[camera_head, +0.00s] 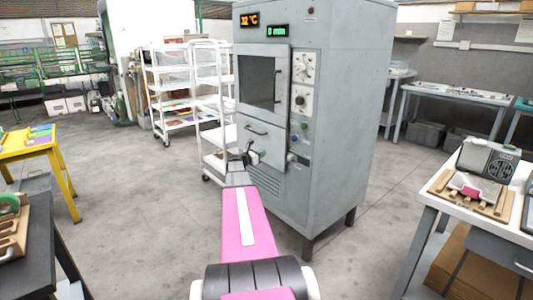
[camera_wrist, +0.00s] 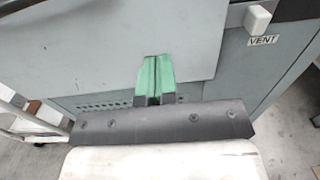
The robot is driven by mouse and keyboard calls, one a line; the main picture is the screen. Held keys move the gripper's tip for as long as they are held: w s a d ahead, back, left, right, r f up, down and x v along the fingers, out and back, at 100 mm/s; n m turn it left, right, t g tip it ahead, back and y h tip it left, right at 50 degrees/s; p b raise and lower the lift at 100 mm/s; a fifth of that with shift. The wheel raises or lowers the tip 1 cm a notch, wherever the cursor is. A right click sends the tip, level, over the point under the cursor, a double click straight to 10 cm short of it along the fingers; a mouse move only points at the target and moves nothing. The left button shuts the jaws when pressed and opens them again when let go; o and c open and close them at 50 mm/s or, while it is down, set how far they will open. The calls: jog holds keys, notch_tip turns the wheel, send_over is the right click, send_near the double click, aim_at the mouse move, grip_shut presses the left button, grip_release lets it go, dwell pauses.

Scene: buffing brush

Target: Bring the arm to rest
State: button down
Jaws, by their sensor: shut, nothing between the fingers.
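My arm (camera_head: 244,225), pink with a white stripe, reaches forward from the bottom of the head view towards the grey oven cabinet (camera_head: 335,130). My gripper (camera_head: 252,154) is at its far end, in front of the cabinet's lower front, below the drawer handle. In the wrist view, the green fingers of my gripper (camera_wrist: 155,75) are together and empty. Behind them is the grey cabinet front (camera_wrist: 85,55). I cannot tell whether the fingertips touch it.
The cabinet's window door (camera_head: 262,78) looks closed. A white knob (camera_wrist: 257,18) is beside a VENT label (camera_wrist: 263,40). A white rack cart (camera_head: 208,100) stands left of the cabinet. A white table (camera_head: 470,190) is at right, a yellow table (camera_head: 40,150) at left. Floor between is clear.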

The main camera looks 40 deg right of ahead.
jog(key=a, duration=0.7)
jog(key=shift+s+a, duration=0.15)
